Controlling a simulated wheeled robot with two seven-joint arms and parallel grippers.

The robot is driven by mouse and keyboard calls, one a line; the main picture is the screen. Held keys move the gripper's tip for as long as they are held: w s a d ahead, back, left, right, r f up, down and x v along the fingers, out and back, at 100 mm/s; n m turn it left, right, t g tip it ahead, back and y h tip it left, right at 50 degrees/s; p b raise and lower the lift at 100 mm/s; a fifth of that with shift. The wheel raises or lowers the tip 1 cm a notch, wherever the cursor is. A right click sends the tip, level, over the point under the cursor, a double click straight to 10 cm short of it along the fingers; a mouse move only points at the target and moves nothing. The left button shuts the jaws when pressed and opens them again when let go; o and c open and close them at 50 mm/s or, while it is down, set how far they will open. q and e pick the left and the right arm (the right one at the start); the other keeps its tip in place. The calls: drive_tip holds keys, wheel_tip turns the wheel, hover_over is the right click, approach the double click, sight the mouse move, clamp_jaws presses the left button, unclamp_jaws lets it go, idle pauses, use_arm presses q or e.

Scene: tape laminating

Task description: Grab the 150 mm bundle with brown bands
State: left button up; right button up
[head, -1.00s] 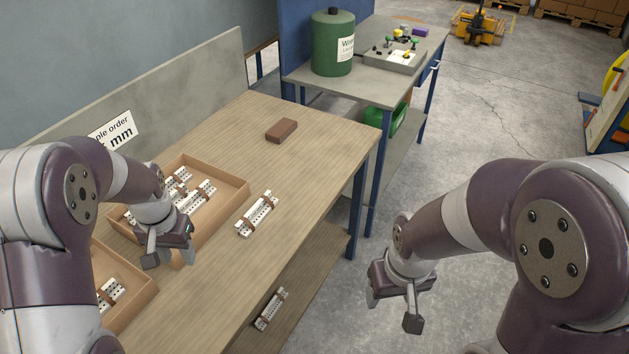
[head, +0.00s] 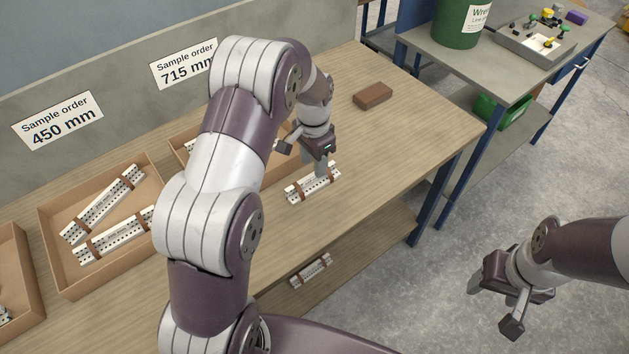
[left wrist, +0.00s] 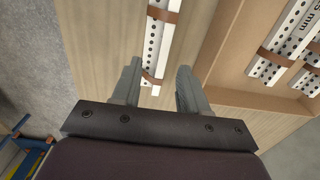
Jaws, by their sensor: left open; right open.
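A white perforated bundle with brown bands (head: 300,190) lies on the tabletop near its front edge; no length on it is readable. My left gripper (head: 303,157) is open, just above and behind this bundle. In the left wrist view, the bundle (left wrist: 156,45) runs away between the spread fingers of that gripper (left wrist: 158,88); I cannot tell whether they touch it. Another short brown-banded bundle (head: 311,270) lies on the shelf below the tabletop. My right gripper (head: 493,306) is open and empty over the floor at the right.
A cardboard box (head: 50,226) holds longer bundles under a "450 mm" sign (head: 58,120). A second box (head: 180,143), partly hidden by my left arm, stands by a "715 mm" sign (head: 183,64). A brown block (head: 373,96) lies farther back.

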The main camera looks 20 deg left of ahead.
sight(311, 175)
use_arm(q)
drive_tip(key=f, duration=0.4)
drive_tip(key=shift+s+a+f, duration=0.15)
drive_tip(key=shift+s+a, duration=0.05)
drive_tip(key=shift+a, duration=0.2)
drive_tip(key=shift+f, duration=0.15)
clamp_jaws()
